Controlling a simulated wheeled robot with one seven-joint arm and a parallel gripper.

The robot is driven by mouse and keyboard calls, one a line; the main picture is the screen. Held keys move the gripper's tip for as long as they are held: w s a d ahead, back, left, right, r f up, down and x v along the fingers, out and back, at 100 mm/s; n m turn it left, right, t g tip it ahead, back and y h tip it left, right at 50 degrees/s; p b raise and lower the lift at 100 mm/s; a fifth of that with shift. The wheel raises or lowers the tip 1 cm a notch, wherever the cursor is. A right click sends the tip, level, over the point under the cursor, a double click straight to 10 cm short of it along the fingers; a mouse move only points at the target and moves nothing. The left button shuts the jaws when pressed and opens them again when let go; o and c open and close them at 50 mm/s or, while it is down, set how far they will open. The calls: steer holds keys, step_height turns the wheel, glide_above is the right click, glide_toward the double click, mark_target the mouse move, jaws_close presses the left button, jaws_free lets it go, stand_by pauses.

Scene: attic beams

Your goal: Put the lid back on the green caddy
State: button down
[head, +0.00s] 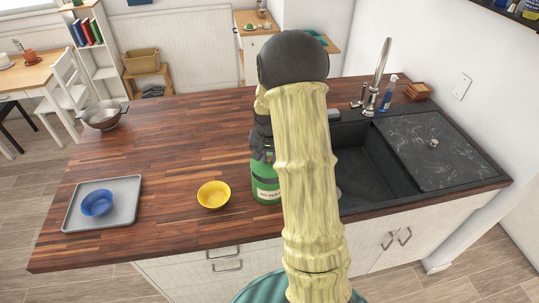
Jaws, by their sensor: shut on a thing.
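The green caddy (266,190) stands upright on the wooden counter, left of the sink, with a pale label on its front. My arm hides its right side. My gripper (264,155) points down right at the top of the caddy, partly behind my arm. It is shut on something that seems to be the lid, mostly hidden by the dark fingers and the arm. I cannot tell whether the lid touches the caddy's rim.
A yellow bowl (213,195) stands just left of the caddy. A grey tray (127,215) with a blue bowl (97,203) and a metal colander (102,116) are farther left. The black sink (358,160) and tap (381,65) are right. The counter's middle left is clear.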

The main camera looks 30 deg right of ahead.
steer(key=shift+f+b, duration=0.5)
steer(key=shift+f, duration=0.55)
steer(key=shift+a, duration=0.1)
stand_by(0.5)
steer(key=shift+f, duration=0.15)
stand_by(1.0)
steer(key=shift+s, duration=0.1)
steer(key=c, duration=0.7)
jaws_free()
